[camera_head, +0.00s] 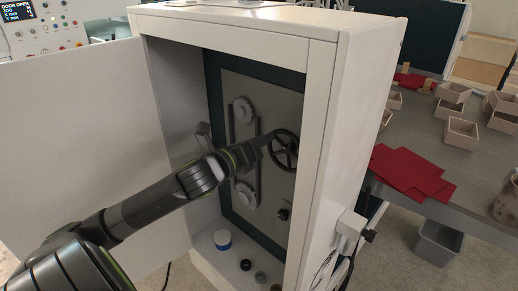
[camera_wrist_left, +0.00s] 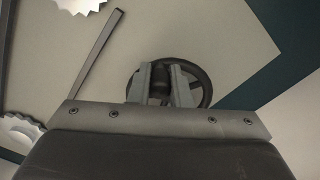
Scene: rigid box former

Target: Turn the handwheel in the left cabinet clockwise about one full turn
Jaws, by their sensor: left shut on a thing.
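The black spoked handwheel (camera_head: 285,149) is mounted on the grey back panel inside the open white cabinet (camera_head: 325,100). My left arm reaches into the cabinet, and my left gripper (camera_head: 266,139) is at the wheel's left side. In the left wrist view the handwheel (camera_wrist_left: 206,88) shows behind the two fingers of the left gripper (camera_wrist_left: 166,75). The fingers are shut on a dark part of the wheel, seemingly its handle knob, which they partly hide. My right gripper is not in view.
Two toothed pulleys (camera_head: 243,111) with a belt sit left of the wheel. The open door (camera_head: 80,150) stands at the left. A small knob (camera_head: 284,213) is below the wheel. A blue-and-white roll (camera_head: 222,239) and several small round parts lie on the cabinet floor.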

